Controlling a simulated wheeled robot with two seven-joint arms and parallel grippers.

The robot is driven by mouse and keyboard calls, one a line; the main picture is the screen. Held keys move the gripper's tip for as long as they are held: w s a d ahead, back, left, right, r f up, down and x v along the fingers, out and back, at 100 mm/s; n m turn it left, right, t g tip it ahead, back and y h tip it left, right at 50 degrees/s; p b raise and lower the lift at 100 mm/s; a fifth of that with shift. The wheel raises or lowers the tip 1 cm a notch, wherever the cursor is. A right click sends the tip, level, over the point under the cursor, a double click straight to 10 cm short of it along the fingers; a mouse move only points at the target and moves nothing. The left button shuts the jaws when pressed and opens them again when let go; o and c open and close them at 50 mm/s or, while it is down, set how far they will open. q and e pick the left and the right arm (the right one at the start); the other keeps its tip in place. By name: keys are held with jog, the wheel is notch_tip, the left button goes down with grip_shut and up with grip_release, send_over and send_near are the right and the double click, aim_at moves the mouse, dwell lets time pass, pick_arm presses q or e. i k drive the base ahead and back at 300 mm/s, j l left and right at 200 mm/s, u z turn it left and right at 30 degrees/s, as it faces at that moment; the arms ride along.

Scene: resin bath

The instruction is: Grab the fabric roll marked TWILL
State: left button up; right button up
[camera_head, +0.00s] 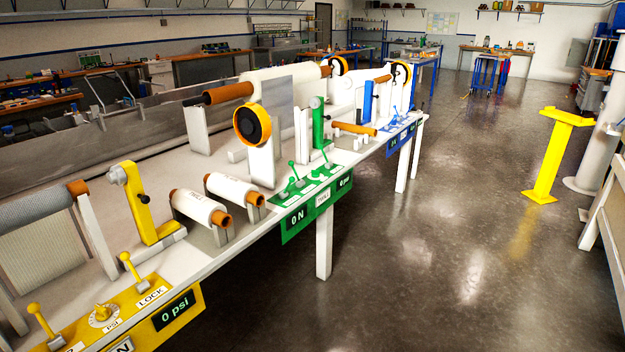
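Two small white fabric rolls with orange-brown cores lie side by side on supports on the long machine bench. The nearer roll (199,208) is left of the farther roll (233,188). Both carry small dark print, too small to read, so I cannot tell which one is marked TWILL. Neither of my grippers is in view.
A yellow control panel (130,312) with levers is at the near left, and a green panel (318,203) is farther along. A grey woven roll (35,226) hangs at the far left. A yellow stand (549,155) is at right. The floor (430,270) between is clear.

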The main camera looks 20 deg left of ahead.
aim_at(206, 211)
jog(key=i+l+u, duration=0.25)
jog(key=l+u, duration=0.25)
jog(key=l, duration=0.15)
jog(key=i+l+u, duration=0.2)
jog(key=l, duration=0.2)
jog(key=l+u, duration=0.25)
jog(key=i+j+u, duration=0.25)
jog(key=i+j, duration=0.25)
jog(key=i+j+u, duration=0.25)
jog(key=i, duration=0.4)
jog(key=j, duration=0.1)
